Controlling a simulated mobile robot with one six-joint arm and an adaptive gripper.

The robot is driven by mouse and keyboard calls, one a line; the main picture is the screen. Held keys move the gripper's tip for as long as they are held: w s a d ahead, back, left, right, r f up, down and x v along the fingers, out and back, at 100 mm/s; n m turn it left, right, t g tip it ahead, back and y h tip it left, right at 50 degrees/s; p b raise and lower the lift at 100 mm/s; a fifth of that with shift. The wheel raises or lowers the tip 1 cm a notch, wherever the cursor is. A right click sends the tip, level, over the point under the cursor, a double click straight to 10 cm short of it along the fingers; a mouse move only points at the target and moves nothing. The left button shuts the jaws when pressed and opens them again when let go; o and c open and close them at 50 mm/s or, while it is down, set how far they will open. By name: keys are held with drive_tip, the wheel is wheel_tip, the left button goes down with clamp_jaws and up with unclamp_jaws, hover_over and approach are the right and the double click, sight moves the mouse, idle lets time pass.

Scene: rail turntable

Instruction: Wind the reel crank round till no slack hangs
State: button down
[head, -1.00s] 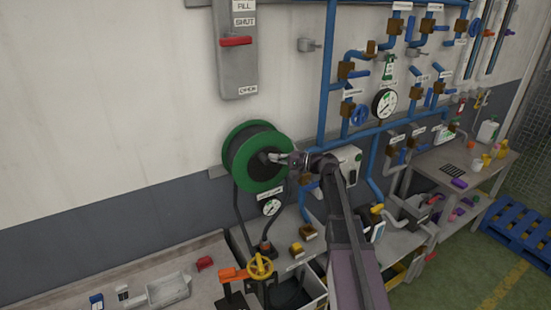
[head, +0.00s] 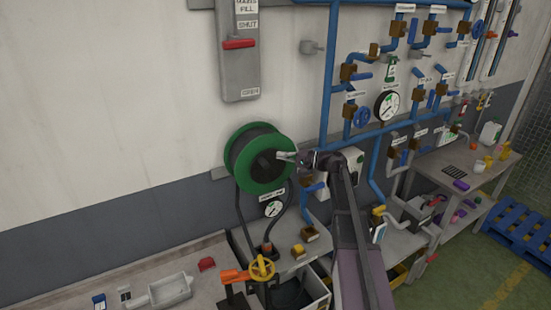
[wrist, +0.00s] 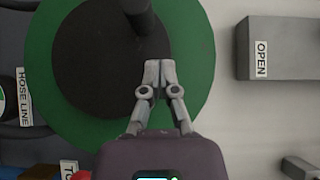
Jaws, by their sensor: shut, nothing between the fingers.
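The hose reel (head: 282,183) has a green rim and a dark hub and hangs on the wall. In the wrist view its green flange (wrist: 205,60) surrounds the black hub (wrist: 85,60). The crank handle (wrist: 137,12), a dark stub, shows at the top edge there, ahead and slightly left of the fingertips; I cannot pick it out clearly in the head view. Dark hose (head: 239,212) hangs in a loop below the reel. My gripper (head: 279,155) is shut and empty in front of the reel's right part; its fingertips (wrist: 159,70) are apart from the handle.
A gauge (head: 273,209) sits under the reel. A grey box (wrist: 285,48) labelled OPEN is right of the reel in the wrist view. Below are a yellow valve wheel (head: 261,268) and a bench (head: 205,290). Blue pipes (head: 327,90) run to the right.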

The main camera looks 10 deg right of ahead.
drive_tip(key=r+p+v, duration=0.1)
drive_tip(key=v, duration=0.9)
drive_tip(key=shift+d+r+p, duration=0.2)
drive_tip(key=shift+r+p, duration=0.1)
drive_tip(key=s+a+f+n+g+h+b, duration=0.1)
drive_tip(key=s+a+f+g+h+b, duration=0.35)
drive_tip(key=f, duration=0.55)
drive_tip(key=s+a+f+n+g+h+b, duration=0.1)
drive_tip(key=s+a+f+b, duration=0.35)
drive_tip(key=a+f, duration=0.4)
drive_tip(key=s+d+f+n+g+h+b, duration=0.1)
drive_tip(key=s+f+n+g+h+b, duration=0.1)
drive_tip(key=s+f+h+b, duration=0.8)
drive_tip(key=s+f+n, duration=0.1)
drive_tip(key=s+f, duration=0.4)
drive_tip(key=f, duration=0.4)
drive_tip(key=shift+d, duration=0.25)
drive_tip(key=shift+f+g, duration=0.15)
drive_tip(key=shift+g, duration=0.1)
drive_tip(key=shift+s, duration=0.15)
